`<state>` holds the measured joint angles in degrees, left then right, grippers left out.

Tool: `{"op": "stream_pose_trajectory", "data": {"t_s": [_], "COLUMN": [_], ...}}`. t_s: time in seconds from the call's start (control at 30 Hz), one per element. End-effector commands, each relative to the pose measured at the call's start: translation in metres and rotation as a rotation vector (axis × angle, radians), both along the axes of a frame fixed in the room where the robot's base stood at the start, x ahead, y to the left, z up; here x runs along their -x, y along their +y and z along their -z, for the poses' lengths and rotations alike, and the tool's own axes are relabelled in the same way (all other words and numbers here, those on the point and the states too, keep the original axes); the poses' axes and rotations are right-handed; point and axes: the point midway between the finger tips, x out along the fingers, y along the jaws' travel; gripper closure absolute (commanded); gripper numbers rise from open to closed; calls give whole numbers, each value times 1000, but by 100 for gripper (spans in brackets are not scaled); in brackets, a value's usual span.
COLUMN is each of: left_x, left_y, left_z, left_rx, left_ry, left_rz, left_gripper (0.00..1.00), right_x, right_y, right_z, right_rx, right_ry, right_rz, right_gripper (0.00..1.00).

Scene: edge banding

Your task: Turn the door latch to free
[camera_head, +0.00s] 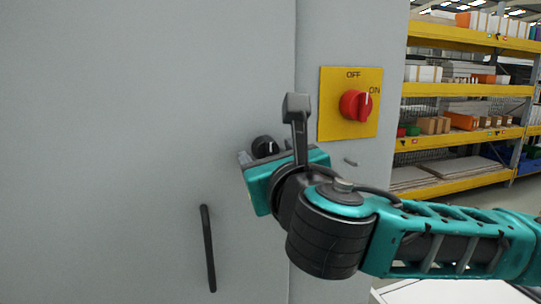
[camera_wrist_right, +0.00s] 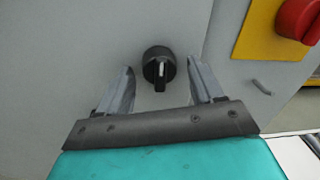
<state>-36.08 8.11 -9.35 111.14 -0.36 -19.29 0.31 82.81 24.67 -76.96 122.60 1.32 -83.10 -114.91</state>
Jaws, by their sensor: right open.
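The door latch is a small round black knob (camera_head: 264,146) on the grey cabinet door, partly hidden by my right gripper in the head view. In the right wrist view the latch (camera_wrist_right: 159,66) shows whole, with a raised grip and a pale mark that stand upright. My right gripper (camera_wrist_right: 160,78) is open and empty. Its two fingers stand left and right of the latch in that view, and a gap shows on each side. I cannot tell how far the fingertips are from the door. My left gripper is not in view.
A yellow plate (camera_head: 332,125) with a red rotary switch (camera_head: 355,105), its mark towards ON, is right of the latch. A black vertical handle (camera_head: 208,248) is below left on the door (camera_head: 130,140). Yellow shelving (camera_head: 470,90) stands at the far right.

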Motion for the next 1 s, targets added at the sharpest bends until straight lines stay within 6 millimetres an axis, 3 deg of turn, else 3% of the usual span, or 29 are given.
{"op": "stream_pose_trajectory", "data": {"t_s": [0.17, 0.77, 1.0], "left_x": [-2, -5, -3], "left_y": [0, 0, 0], "left_z": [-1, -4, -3], "left_rx": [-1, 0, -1], "left_ry": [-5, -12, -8], "left_rz": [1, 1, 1], "left_gripper": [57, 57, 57], "right_x": [0, 0, 0], "right_y": [0, 0, 0], "right_z": [0, 0, 0], "right_rx": [0, 0, -21], "right_ry": [0, 0, 8], "right_rz": [-1, 0, -1], "right_gripper": [34, 90, 90]}}
